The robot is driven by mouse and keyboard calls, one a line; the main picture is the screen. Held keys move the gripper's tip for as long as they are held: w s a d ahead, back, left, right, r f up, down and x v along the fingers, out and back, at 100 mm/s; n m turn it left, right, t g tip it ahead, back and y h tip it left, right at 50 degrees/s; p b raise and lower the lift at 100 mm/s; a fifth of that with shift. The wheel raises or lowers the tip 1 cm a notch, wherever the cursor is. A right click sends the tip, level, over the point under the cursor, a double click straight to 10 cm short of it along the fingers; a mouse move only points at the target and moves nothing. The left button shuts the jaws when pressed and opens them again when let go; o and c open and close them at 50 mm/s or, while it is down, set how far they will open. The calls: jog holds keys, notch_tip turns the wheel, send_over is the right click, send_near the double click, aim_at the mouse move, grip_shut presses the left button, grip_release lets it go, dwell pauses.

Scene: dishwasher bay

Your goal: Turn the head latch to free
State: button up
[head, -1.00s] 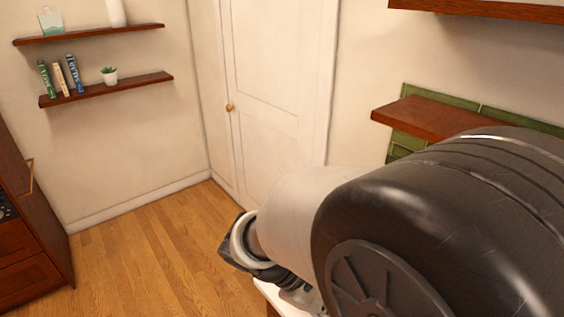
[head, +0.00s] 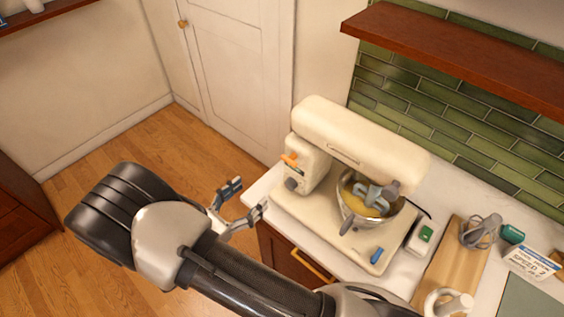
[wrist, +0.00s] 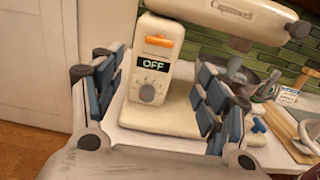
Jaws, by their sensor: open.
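A cream stand mixer (head: 355,140) stands on the white counter. An orange lever (head: 290,160), the likely head latch, sits high on the end of its column; in the wrist view the lever (wrist: 159,42) lies nearly level above a display reading OFF. A grey dial (wrist: 147,93) is below the display. The mixer head is down, its beater in a metal bowl (head: 352,205). My gripper (head: 245,198) is open and empty, apart from the mixer and to the left of its column. In the wrist view, the column shows between the fingers (wrist: 160,78).
A blue lever (head: 376,255) is on the mixer base. A wooden shelf (head: 460,55) overhangs behind. Open floor lies left.

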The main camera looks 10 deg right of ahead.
aim_at(287, 161)
jog(key=x, duration=1.4)
jog(key=shift+w+d+f+p, duration=0.1)
jog(key=shift+d+p, duration=0.1)
jog(key=shift+p, duration=0.2)
jog(key=shift+c, duration=0.5)
jog(key=c, duration=1)
